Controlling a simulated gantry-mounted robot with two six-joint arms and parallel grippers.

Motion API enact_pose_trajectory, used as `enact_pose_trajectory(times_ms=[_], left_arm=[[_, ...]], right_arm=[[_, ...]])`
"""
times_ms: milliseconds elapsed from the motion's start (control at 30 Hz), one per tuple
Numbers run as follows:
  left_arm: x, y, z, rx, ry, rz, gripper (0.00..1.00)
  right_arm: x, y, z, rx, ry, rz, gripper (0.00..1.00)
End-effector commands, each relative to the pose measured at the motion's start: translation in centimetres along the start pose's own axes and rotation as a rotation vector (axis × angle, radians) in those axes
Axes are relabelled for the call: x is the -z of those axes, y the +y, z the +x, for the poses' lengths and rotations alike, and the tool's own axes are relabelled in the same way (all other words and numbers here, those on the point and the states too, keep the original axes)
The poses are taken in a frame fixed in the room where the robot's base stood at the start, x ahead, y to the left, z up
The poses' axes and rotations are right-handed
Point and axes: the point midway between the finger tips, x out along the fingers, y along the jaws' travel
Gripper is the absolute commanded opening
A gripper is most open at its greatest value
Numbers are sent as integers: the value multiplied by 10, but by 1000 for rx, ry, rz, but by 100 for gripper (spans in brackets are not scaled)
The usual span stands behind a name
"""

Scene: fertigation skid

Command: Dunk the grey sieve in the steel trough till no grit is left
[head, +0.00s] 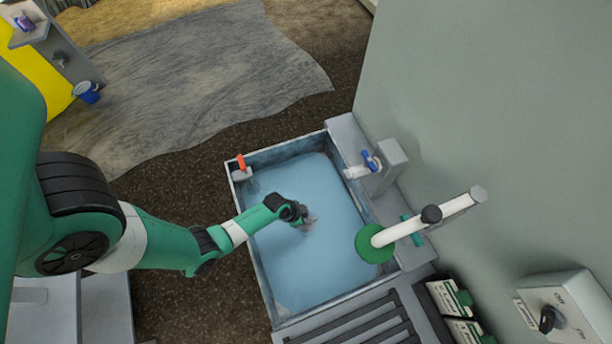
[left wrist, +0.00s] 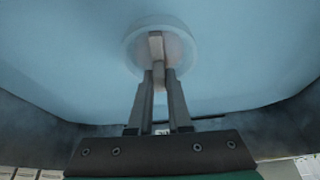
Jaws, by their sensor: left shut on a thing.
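The steel trough (head: 262,285) is filled with blue water (head: 325,265). My left gripper (head: 306,222) reaches in from the left over the middle of the trough, low at the water. It is shut on the grey sieve (head: 312,217), which shows only as a small grey patch beyond the fingers. In the left wrist view the sieve (left wrist: 133,48) is a pale round shape against the water. The fingers (left wrist: 159,80) close on its light handle (left wrist: 156,48). I cannot tell how deep the sieve sits or whether grit is in it. My right gripper is not in view.
A red-handled valve (head: 241,165) sits at the trough's back left corner and a blue-handled tap (head: 370,162) at its right. A white pipe with a green disc (head: 374,244) juts over the right edge. A slatted rack (head: 355,328) lies in front. A wall stands right.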

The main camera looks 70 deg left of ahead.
Motion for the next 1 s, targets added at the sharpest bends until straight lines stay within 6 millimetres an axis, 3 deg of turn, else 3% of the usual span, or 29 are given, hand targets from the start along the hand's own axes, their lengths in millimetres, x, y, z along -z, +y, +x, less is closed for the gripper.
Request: enact_pose_trajectory(times_ms=[533,1000], left_arm=[[1,0,-2,0,0,0,0],[17,0,-41,0,0,0,0]], right_arm=[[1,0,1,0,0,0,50],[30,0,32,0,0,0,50]])
